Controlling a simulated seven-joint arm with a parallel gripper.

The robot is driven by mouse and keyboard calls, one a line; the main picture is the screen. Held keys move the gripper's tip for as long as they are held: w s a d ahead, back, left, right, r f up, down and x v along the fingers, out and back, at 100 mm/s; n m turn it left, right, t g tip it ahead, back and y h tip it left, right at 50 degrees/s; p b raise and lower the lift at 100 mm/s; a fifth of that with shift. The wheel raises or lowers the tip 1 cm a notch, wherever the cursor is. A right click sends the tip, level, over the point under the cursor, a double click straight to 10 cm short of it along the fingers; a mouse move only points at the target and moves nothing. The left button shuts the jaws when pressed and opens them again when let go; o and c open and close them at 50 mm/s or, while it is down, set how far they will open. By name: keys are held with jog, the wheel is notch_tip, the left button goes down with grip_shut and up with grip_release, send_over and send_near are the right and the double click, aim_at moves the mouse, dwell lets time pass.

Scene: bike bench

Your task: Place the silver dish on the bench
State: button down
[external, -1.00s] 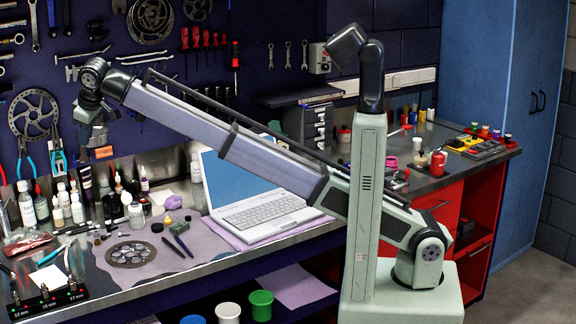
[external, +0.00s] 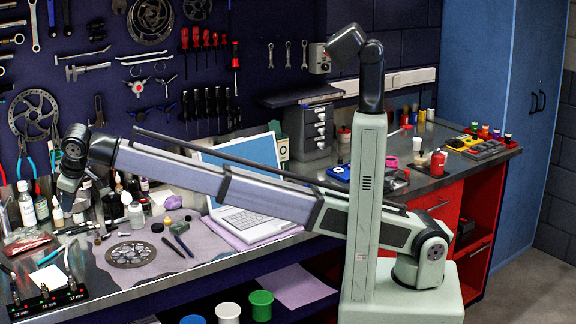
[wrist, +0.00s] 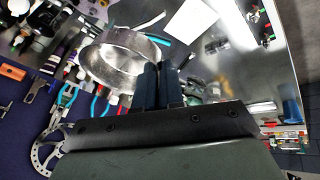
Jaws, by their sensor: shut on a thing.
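The silver dish (wrist: 125,62) is a shallow round metal pan, seen in the wrist view just beyond my fingers. My gripper (wrist: 160,82) is shut on the near right part of its rim, and the dish is tilted in this view. In the external view my gripper (external: 68,192) hangs low over the left back part of the metal bench (external: 130,288), among the bottles. The dish cannot be made out clearly there. Whether it touches the bench or any bottle cannot be told.
Several bottles (external: 42,208) crowd the bench's back left. A purple cloth (external: 205,240) bears a round metal disc (external: 132,254) and small tools. A white paper (external: 48,278) and a socket rack (external: 48,302) lie front left. A laptop (external: 250,190) stands right of the cloth.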

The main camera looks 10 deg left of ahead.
notch_tip(320, 180, down, 19)
jog(key=shift+f, duration=0.15)
dwell(0.5)
jog(key=c, duration=1.7)
grip_release()
jog(key=shift+f, duration=0.15)
jog(key=o, duration=0.4)
jog(key=shift+o, duration=0.2)
jog(key=v, duration=1.2)
